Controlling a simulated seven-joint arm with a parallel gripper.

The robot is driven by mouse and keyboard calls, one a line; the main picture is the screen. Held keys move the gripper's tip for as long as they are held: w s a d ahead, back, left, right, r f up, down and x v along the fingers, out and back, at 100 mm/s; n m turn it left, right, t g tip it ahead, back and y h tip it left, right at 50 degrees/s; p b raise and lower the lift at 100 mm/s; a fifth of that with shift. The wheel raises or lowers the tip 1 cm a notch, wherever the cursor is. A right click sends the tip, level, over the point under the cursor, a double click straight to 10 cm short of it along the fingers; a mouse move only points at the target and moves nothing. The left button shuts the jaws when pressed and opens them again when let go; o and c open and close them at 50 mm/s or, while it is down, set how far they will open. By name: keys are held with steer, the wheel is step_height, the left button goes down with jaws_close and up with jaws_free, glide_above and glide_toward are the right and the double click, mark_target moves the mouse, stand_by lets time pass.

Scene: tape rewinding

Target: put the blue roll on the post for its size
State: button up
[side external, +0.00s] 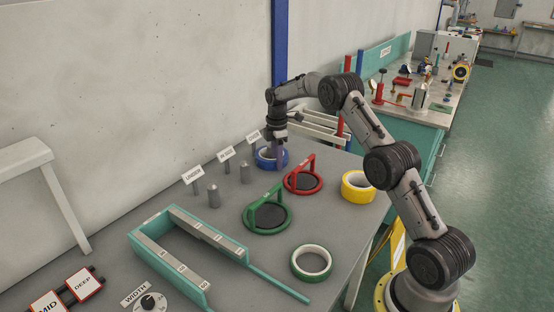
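The blue roll (264,163) lies flat, or nearly so, at the far end of the grey table, in front of the farthest small sign (252,136). My gripper (279,154) points down at the roll's right side, and its fingers overlap the roll in this view. I cannot tell whether they grip its wall. Two short grey posts stand nearer, one (213,196) by the sign reading UNDER (192,176) and one (245,174) by the middle sign (226,153). No post shows by the farthest sign; the roll and gripper cover that spot.
A green ring with a handle (284,221), a red one (318,183), a yellow roll (357,195) and a green-edged white roll (324,268) lie on the table. A teal gauge frame (160,264), a width dial (148,301) and red-edged blocks (85,283) are in front.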

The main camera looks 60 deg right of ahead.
steer(key=o, duration=0.3)
